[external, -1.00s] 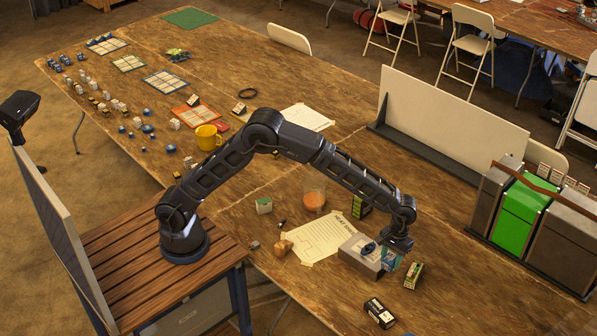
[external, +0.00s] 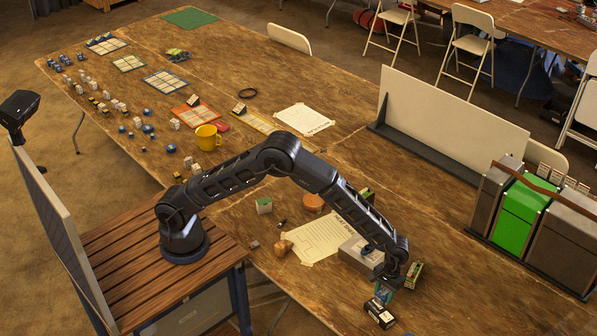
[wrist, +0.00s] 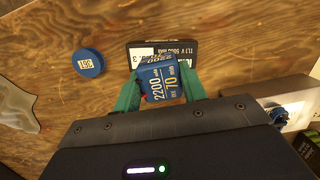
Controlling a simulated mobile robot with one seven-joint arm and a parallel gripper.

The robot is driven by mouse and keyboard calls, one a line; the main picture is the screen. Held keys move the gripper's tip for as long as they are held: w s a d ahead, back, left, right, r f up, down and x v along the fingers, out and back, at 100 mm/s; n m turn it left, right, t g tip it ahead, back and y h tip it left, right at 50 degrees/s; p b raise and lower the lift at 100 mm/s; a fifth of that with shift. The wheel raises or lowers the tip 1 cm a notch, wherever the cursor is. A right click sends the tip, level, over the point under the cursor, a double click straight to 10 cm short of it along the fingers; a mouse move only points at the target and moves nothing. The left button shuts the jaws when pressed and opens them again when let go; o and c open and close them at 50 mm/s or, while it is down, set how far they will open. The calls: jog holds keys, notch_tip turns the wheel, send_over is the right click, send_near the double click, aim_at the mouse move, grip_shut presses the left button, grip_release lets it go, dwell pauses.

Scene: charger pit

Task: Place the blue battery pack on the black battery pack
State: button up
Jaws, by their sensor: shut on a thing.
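My gripper (external: 383,294) is low over the table's front part, with its teal fingers shut on the blue battery pack. In the wrist view, the blue battery pack (wrist: 161,82) sits tilted between the two fingers (wrist: 160,92), its printed side showing. The black battery pack (external: 380,314) lies on the table just in front of and below the gripper. It also shows in the wrist view (wrist: 136,52), partly hidden behind the blue pack. I cannot tell whether the two packs touch. In the external view the blue pack is mostly hidden by the fingers.
A green-and-black pack (external: 414,275) lies right of the gripper. A grey box (external: 355,256) stands left behind it, beside a printed sheet (external: 312,241). A round blue disc (wrist: 88,63) lies left of the black pack in the wrist view.

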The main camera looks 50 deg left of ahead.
aim_at(382, 302)
jog(key=shift+f, duration=2.7)
jog(key=shift+f, duration=0.1)
jog(key=o, duration=1.1)
